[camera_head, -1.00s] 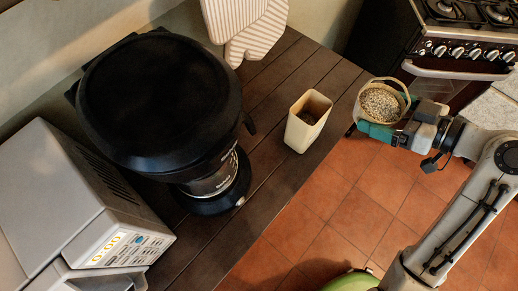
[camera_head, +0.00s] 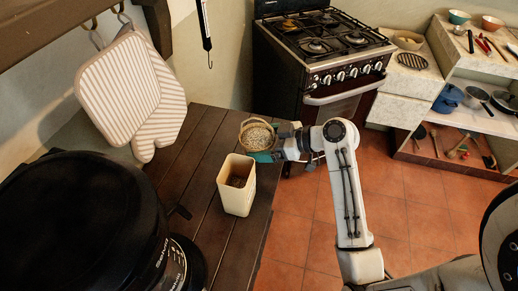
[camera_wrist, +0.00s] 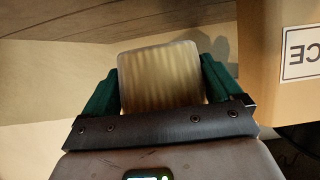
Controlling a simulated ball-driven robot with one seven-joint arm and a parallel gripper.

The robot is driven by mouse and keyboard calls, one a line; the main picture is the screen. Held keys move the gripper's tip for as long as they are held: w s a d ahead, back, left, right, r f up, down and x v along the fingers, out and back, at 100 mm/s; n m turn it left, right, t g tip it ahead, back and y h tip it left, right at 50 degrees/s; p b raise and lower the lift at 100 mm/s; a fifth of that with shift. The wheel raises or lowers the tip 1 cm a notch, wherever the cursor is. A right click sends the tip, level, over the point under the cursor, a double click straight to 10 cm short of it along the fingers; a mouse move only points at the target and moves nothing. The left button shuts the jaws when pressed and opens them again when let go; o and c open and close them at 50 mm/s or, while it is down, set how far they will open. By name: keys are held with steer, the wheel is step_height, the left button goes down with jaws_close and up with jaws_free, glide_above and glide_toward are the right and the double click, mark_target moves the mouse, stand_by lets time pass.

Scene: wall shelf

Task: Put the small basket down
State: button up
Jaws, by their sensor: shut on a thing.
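The small basket (camera_head: 257,140) is a round woven basket with a thin hoop handle and pale, speckled contents. In the head view it shows over the far right part of the dark wooden table (camera_head: 190,170). I cannot tell whether its base touches the boards. My gripper (camera_head: 268,154) is shut on the basket's near right side, with teal fingers. In the wrist view the two green fingers (camera_wrist: 160,85) press the sides of a pale, ribbed piece (camera_wrist: 160,72), which looks like the basket's wall.
A cream container (camera_head: 237,190) stands on the table just in front of the basket. A black appliance (camera_head: 80,225) fills the near left. Striped mitts (camera_head: 130,85) hang on the wall. A stove (camera_head: 320,60) stands behind. A labelled tan surface (camera_wrist: 275,60) is close right in the wrist view.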

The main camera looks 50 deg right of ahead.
steer(key=shift+w+d+f, duration=0.15)
steer(key=shift+w+f, duration=0.3)
steer(key=shift+f, duration=0.05)
steer(key=shift+w+f+p, duration=0.15)
steer(key=shift+f+p, duration=0.05)
steer(key=shift+f, duration=0.7)
steer(key=shift+w+f+p, duration=0.1)
steer(key=shift+f+p, duration=0.1)
steer(key=shift+f, duration=0.7)
steer(key=shift+f, duration=0.15)
steer(key=o, duration=1)
steer(key=shift+s+d+r, duration=0.1)
steer(key=shift+s+r, duration=0.1)
steer(key=b+v, duration=0.1)
steer(key=v, duration=1)
steer(key=shift+s, duration=0.3)
